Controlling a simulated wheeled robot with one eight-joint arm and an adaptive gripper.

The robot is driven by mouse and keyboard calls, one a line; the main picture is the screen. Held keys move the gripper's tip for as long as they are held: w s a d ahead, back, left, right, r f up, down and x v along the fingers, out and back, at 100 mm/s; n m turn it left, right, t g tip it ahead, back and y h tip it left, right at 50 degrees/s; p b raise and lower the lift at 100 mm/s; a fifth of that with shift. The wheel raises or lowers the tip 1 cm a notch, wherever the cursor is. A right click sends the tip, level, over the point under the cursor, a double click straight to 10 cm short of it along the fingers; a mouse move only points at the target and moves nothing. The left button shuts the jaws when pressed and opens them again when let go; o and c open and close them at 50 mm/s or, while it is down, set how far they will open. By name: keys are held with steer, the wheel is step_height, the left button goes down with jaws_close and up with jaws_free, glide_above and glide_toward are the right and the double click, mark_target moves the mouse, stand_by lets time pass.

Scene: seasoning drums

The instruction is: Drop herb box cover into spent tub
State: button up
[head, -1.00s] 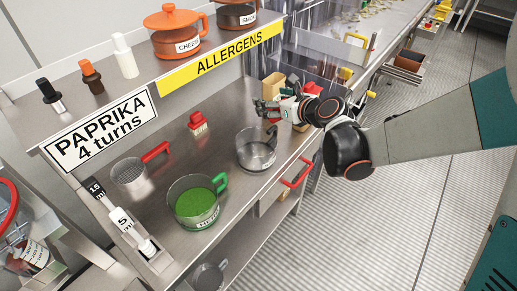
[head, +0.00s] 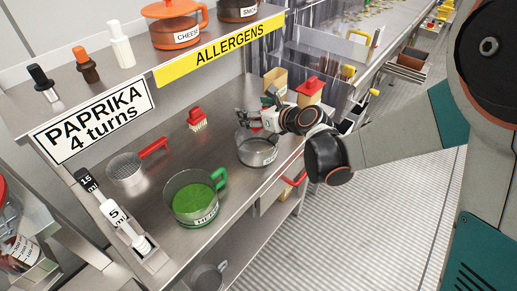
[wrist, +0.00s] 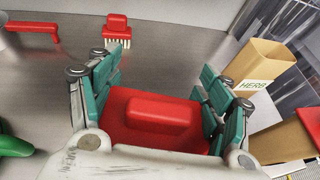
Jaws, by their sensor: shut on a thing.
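My gripper (head: 252,120) is shut on the red herb box cover (wrist: 152,118), a square lid with a raised handle, between its green finger pads. A little of the red cover shows in the head view (head: 257,128). The gripper and cover are over the clear grey tub (head: 257,152), near its back rim; its label is too small to read. I cannot tell how high above the tub they are. The tub is hidden in the wrist view. The tan herb box (wrist: 259,70), labelled HERB, stands open at the right; it also shows in the head view (head: 274,82).
A box with a red cover (head: 310,90) stands right of the herb box. A green-handled pot (head: 193,205) and a red-handled sieve (head: 127,170) stand at the left.

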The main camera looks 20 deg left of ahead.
steer(key=o, duration=1)
steer(key=shift+c, duration=0.2)
steer(key=v, duration=1.2)
